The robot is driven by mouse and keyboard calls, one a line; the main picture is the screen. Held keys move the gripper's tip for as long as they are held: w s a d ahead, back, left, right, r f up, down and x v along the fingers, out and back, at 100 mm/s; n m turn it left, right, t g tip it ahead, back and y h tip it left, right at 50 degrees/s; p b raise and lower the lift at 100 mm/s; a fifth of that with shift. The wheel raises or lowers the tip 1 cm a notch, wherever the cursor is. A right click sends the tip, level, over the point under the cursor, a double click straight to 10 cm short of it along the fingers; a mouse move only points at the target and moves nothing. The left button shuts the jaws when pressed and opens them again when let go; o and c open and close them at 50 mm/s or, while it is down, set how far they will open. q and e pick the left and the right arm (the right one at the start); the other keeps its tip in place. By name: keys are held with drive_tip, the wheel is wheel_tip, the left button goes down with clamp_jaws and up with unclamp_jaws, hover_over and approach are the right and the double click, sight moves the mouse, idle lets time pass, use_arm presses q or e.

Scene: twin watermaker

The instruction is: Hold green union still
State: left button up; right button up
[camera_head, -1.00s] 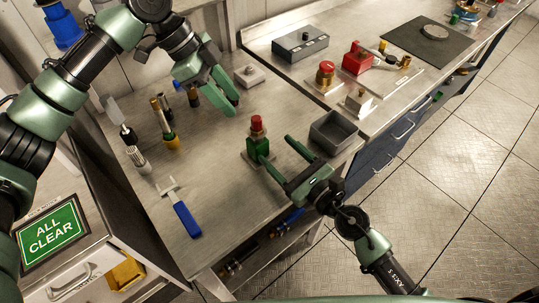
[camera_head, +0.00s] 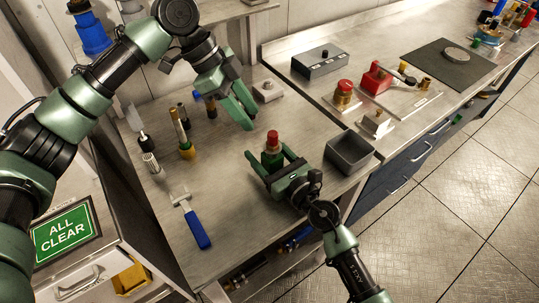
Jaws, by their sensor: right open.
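The green union (camera_head: 271,160) with a red cap (camera_head: 272,139) stands upright on the steel bench. My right gripper (camera_head: 268,154) is open, reaching in from the front with one finger on each side of the union. I cannot tell whether either finger touches it. The union's lower part is partly hidden by the gripper. My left gripper (camera_head: 250,121) hangs above the bench, behind and to the left of the union. It looks open and empty, with its fingers pointing down to the right.
A grey open bin (camera_head: 349,152) stands right of the union. Upright tools, including a yellow-based one (camera_head: 187,151), and a blue-handled tool (camera_head: 197,228) are at left. A red-topped brass fitting (camera_head: 344,95) and a grey box (camera_head: 320,62) are on the right-hand counter.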

clamp_jaws()
idle(0.4)
idle(0.4)
drive_tip(key=shift+c, duration=0.8)
unclamp_jaws()
clamp_jaws()
